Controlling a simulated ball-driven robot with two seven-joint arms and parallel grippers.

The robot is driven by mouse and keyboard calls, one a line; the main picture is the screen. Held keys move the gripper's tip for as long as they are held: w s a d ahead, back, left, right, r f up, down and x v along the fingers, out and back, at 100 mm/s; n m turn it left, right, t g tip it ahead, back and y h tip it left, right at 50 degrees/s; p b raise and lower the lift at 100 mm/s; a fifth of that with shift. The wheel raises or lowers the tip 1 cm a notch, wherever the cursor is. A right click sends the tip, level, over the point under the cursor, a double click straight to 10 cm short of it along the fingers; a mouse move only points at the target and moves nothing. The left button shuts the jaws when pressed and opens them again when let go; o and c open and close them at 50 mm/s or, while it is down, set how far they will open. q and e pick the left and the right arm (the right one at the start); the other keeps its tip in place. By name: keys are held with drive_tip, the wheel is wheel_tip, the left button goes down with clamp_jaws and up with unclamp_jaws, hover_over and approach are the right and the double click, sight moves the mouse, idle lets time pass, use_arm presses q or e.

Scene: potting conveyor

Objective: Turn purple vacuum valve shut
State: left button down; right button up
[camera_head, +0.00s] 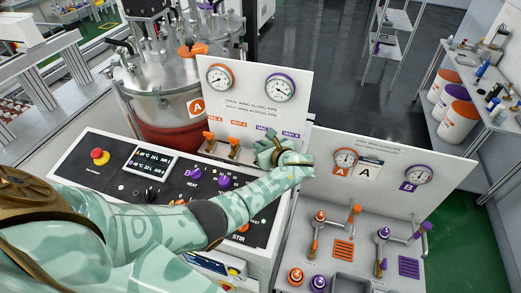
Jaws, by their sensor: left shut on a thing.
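My left gripper (268,153) reaches in from the lower left to the upright white valve panel (254,82). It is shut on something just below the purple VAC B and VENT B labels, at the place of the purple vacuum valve. The valve's handle is hidden behind the gripper, so its angle cannot be told. Two orange valve handles (234,147) stand to the left on the same panel, under the orange labels. An orange-ringed gauge (220,77) and a purple-ringed gauge (280,88) sit above. My right gripper is not in view.
A black control panel (140,180) with a red stop button (100,156) and purple knobs lies left, under my arm. A steel vessel (165,85) stands behind. A second gauge board (375,170) with levers is close on the right.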

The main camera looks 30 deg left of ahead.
use_arm(q)
drive_tip(key=n+g+b, duration=0.1)
drive_tip(key=n+g+y+b, duration=0.1)
drive_tip(key=b, duration=0.1)
drive_tip(key=shift+w+d+f+g, duration=0.1)
drive_tip(key=shift+w+f+g, duration=0.1)
drive_tip(key=shift+g, duration=0.1)
drive_tip(key=shift+r+n+g+b, duration=0.2)
drive_tip(key=shift+n+g+b, duration=0.3)
drive_tip(key=shift+n+b, duration=0.15)
drive_tip(key=c, duration=1.5)
unclamp_jaws()
